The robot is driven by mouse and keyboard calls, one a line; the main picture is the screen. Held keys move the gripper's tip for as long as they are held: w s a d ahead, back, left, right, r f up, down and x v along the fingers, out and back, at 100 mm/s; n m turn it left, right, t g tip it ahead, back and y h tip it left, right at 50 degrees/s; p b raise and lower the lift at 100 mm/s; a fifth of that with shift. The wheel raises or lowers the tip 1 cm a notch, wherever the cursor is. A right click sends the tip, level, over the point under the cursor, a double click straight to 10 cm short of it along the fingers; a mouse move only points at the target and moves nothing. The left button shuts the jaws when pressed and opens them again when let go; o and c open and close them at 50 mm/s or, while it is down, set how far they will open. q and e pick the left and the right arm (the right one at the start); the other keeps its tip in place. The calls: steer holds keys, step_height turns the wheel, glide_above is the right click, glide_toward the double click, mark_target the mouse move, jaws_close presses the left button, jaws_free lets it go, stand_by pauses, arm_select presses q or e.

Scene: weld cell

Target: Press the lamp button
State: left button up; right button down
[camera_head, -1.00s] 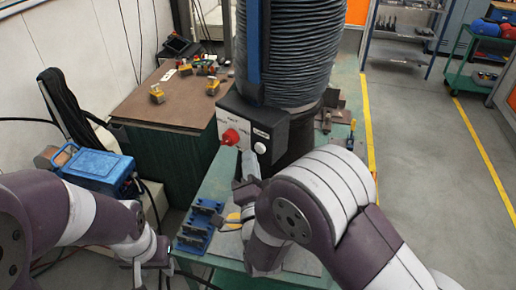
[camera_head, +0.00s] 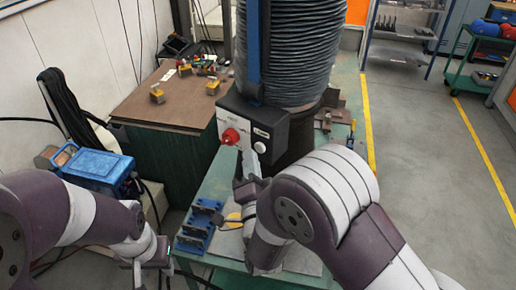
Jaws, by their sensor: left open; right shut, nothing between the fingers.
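A black control box (camera_head: 279,128) with a pale front plate stands at the foot of a thick ribbed column. The plate carries a red mushroom knob (camera_head: 230,137) on the left and a round white button (camera_head: 260,147) on the right, under a small dark label too small to read. My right gripper (camera_head: 250,162) is shut and empty, its tip just below and left of the white button; I cannot tell whether it touches the box. My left gripper (camera_head: 150,270) is open at the lower left, far from the box and partly cut off by the bottom edge.
A blue fixture (camera_head: 199,226) lies on the green bench, left of my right forearm. A brown-topped table (camera_head: 150,110) with small parts stands behind left. A blue case (camera_head: 98,168) is at the left. The floor at right is clear.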

steer(key=shift+w+d, duration=0.25)
steer(key=shift+w+d+b, duration=0.15)
steer(key=shift+w+b, duration=0.05)
steer(key=shift+b, duration=0.1)
stand_by(0.4)
steer(key=shift+s, duration=0.1)
steer(key=shift+s+a+b, duration=0.3)
steer(key=shift+s+a, duration=0.15)
steer(key=shift+s, duration=0.05)
steer(key=s+a+b, duration=0.1)
steer(key=s+a, duration=0.3)
steer(key=shift+s, duration=0.2)
